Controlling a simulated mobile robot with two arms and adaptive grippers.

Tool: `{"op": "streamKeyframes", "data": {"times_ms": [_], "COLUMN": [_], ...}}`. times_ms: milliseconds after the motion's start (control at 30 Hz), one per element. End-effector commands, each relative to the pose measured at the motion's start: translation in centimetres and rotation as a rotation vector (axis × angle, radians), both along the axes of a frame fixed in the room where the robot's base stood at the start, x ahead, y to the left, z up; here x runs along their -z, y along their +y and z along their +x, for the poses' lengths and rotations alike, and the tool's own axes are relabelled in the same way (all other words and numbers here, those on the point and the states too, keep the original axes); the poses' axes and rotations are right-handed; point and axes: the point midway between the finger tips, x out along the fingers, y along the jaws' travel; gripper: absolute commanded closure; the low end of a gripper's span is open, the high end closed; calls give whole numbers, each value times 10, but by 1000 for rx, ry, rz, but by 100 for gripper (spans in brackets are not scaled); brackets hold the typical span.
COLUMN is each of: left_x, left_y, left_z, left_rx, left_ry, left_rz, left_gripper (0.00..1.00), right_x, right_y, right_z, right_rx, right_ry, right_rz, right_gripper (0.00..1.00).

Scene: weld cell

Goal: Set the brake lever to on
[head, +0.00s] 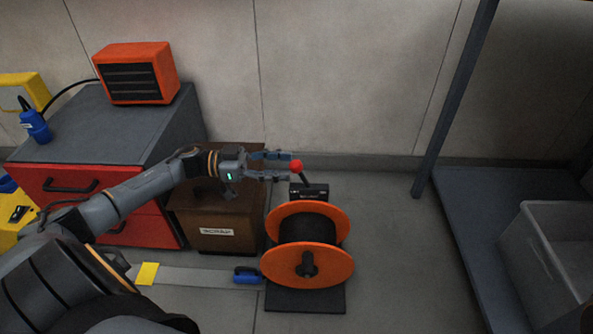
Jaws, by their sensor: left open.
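The brake lever (304,177) is a short dark stick with a red ball knob (296,166) on top. It rises from a small black box (309,190) behind an orange cable reel (307,275), and it tilts to the left. Any on or off marking is too small to read. My left gripper (288,165) comes in from the left and is open. Its fingertips are at the red knob, with one finger behind and one in front. I cannot tell whether they touch it. My right gripper is out of view.
A brown scrap box (216,220) stands under my left arm, beside a red drawer cabinet (110,150) with an orange heater (137,73) on it. A blue-handled tool (247,275) lies left of the reel. A dark shelf (470,220) with a clear bin (545,255) is at right.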

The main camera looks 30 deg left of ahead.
Motion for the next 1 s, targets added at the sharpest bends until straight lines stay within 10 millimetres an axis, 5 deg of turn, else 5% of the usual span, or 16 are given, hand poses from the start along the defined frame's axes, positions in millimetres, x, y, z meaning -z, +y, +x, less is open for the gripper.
{"op": "streamKeyframes", "data": {"times_ms": [233,567,833,1000], "left_x": [2,1,1,1], "left_y": [-28,-33,-33,-33], "left_z": [17,21,21,21], "left_rx": [0,-3,-3,-3], "left_ry": [-2,1,0,0], "left_rz": [-1,-1,0,0], "left_gripper": [49,49,98,100], "right_x": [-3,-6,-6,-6], "right_y": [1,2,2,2], "right_z": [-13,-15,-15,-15], "right_rx": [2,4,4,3], "right_ry": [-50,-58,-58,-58], "right_rz": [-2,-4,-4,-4], "right_gripper": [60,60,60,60]}}
